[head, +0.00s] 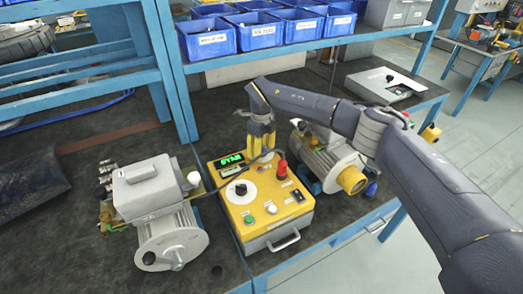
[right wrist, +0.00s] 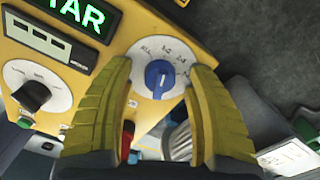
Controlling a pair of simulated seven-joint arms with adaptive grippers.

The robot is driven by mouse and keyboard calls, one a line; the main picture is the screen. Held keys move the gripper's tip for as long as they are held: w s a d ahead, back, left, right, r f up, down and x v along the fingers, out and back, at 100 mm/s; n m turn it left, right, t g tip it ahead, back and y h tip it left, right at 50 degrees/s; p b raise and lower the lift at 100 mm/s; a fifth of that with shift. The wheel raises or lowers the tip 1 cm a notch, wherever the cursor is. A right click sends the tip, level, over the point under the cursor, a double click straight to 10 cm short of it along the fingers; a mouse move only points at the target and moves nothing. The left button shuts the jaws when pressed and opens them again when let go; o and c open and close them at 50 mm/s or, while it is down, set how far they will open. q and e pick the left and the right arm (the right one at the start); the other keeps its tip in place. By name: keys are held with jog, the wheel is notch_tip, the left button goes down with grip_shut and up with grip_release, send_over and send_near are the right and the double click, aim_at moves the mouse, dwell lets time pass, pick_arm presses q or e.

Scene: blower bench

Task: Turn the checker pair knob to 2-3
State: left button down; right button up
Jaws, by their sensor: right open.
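The yellow checker box (head: 270,222) stands on the dark bench in the head view, its green display (head: 231,160) lit. The blue pair knob (right wrist: 159,78) sits on a small white dial in the right wrist view, with small markings including 1-2 and 2-3 around its far side. I cannot tell for sure which mark it points to. My right gripper (head: 261,150) is above the back of the box. Its yellow fingers are open on either side of the blue knob, with visible gaps. In the head view the gripper hides this knob. My left gripper is not in view.
A larger black knob (head: 241,189) on a white dial is at the box's left; it also shows in the right wrist view (right wrist: 32,95). A red plug (head: 281,168) stands beside the gripper. Blower motors (head: 170,235) flank the box. Blue bins (head: 207,38) sit on the shelf behind.

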jog(key=shift+f, duration=0.15)
grip_shut()
dwell(0.5)
